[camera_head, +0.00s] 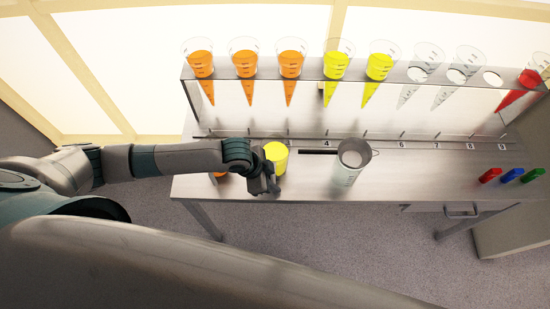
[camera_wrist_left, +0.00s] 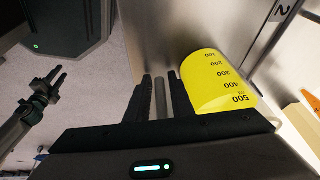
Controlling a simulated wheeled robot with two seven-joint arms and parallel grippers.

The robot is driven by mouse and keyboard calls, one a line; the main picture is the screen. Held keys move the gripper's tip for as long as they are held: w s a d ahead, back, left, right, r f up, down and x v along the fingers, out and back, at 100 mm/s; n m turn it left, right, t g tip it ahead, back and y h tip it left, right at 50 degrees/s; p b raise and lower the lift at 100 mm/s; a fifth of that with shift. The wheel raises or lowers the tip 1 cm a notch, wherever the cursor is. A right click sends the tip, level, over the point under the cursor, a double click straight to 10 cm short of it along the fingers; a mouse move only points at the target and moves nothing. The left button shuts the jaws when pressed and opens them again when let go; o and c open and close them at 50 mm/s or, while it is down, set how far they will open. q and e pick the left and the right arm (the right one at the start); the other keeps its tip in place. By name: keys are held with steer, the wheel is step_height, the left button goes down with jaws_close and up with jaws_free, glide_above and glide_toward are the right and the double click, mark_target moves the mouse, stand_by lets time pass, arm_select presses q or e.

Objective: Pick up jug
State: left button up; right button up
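A yellow jug (camera_head: 276,154) with black graduation marks stands on the bench. It also shows in the left wrist view (camera_wrist_left: 213,78), to the right of the fingers. A pale jug (camera_head: 347,170) with a thin handle on its right stands farther right. An orange container (camera_head: 218,176) is mostly hidden behind my left arm. My left gripper (camera_head: 270,187) is at the front of the yellow jug. In the left wrist view its fingers (camera_wrist_left: 162,82) are apart, with a grey bar between them that I cannot identify. My right gripper (camera_wrist_left: 54,78) is small there, with its prongs apart.
A rack (camera_head: 455,86) above the bench holds several orange, yellow, clear and red cones. A black bar (camera_head: 318,152) lies left of the pale jug. Red, blue and green items (camera_head: 512,175) lie at the right end. The bench between them and the pale jug is clear.

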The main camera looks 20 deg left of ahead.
stand_by(0.3)
arm_select(q)
jaws_close()
steer(key=shift+r, duration=0.1)
stand_by(1.2)
